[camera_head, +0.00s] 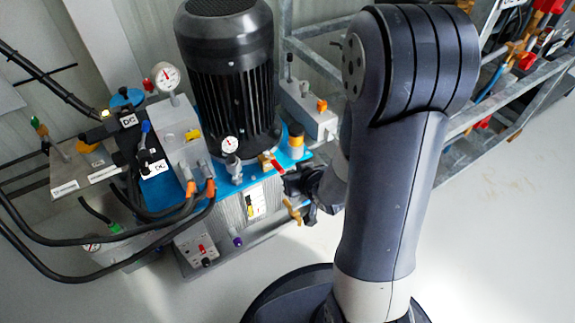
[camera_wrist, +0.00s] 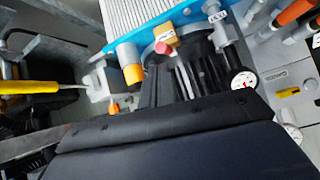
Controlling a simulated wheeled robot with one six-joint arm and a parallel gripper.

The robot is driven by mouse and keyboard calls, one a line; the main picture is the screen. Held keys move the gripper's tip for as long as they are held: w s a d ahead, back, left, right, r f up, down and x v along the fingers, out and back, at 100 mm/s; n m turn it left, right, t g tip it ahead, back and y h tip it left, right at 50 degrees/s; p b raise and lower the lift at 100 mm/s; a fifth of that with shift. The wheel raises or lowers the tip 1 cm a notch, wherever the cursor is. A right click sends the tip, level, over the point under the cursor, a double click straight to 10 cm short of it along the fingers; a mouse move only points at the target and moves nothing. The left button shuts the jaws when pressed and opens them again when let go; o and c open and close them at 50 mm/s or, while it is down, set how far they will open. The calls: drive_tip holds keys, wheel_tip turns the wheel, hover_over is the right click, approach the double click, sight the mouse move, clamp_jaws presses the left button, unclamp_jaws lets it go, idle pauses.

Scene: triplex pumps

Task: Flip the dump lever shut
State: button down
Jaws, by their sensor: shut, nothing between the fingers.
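A red lever (camera_head: 278,167) sticks out from a small brass-coloured block (camera_head: 265,158) on the blue top of the pump unit, near its right front corner. I take it for the dump lever, but no readable label confirms this. In the wrist view the brass block (camera_wrist: 165,34) shows with a round red end (camera_wrist: 162,47) beside it. My gripper (camera_head: 288,183) is shut and empty, just right of and below the red lever in the head view. I cannot tell whether they touch. My fingertips are not clear in the wrist view.
A black motor (camera_head: 228,75) stands behind the lever. A yellow-topped cylinder (camera_head: 296,140) stands close to its right. Black hoses (camera_head: 120,240) curve at the left. Open floor (camera_head: 500,230) lies at the right.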

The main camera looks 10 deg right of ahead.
drive_tip(key=v, duration=0.2)
drive_tip(key=p+v, duration=0.1)
drive_tip(key=v, duration=0.1)
drive_tip(key=shift+w+r, duration=0.2)
drive_tip(key=shift+r, duration=0.2)
